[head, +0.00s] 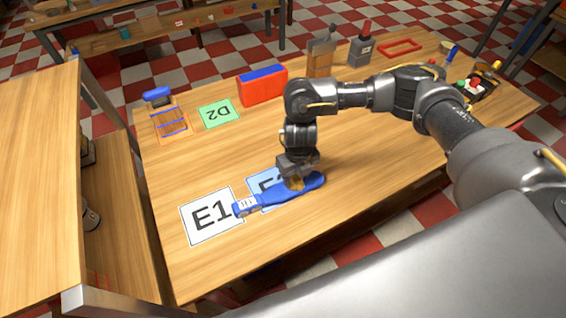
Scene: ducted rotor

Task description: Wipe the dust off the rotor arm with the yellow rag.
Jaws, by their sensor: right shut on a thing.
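The blue rotor arm (268,203) lies flat near the front of the table, its left end with a white label touching the white E1 card and its middle over a light blue card. My right gripper (297,184) points down over its right part, shut on the yellow rag (296,184). Only a small yellow-brown bit of the rag shows between the fingers, at the rotor arm's surface. I cannot tell how firmly it touches. Dust is too small to make out. My left gripper is not in view.
The wooden table (375,165) has a white E1 card (208,222), a light blue card (262,181) and a green D2 card (219,113). A red box with blue top (262,87) and a red frame (400,48) stand at the back. Another wooden surface (40,190) is at left.

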